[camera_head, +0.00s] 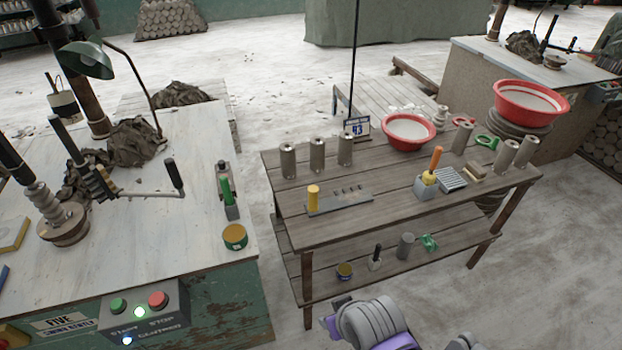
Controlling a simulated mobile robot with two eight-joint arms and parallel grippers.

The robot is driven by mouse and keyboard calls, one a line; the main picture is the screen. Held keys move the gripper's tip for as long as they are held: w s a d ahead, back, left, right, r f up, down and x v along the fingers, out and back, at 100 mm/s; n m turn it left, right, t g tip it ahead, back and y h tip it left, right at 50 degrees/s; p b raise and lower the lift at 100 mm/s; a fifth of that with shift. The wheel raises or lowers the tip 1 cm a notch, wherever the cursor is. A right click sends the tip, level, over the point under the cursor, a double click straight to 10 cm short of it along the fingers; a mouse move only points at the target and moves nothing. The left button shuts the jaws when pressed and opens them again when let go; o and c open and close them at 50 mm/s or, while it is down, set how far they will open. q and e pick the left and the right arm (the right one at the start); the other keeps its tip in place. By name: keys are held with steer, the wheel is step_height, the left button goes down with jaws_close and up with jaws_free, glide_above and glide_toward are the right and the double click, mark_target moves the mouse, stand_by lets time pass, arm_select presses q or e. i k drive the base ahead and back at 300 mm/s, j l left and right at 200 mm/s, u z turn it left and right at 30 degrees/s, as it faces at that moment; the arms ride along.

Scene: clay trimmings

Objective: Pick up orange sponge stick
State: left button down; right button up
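An orange sponge stick (435,160) stands nearly upright, tilted slightly right, on the wooden table. Its orange handle points up, and a yellow part shows below it at the top of a small grey holder (425,188). Neither gripper shows its fingers in the head view. Grey and purple parts of my own body show at the bottom edge, in front of the table and well apart from the stick.
The wooden table (380,215) also holds a rack (350,203) with a yellow cylinder (313,193), grey cylinders (288,160), a red basin (408,130) and a slatted block (451,179). A lower shelf (330,258) carries small items.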

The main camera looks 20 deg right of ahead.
mark_target(429, 178)
steer(key=z, duration=1.7)
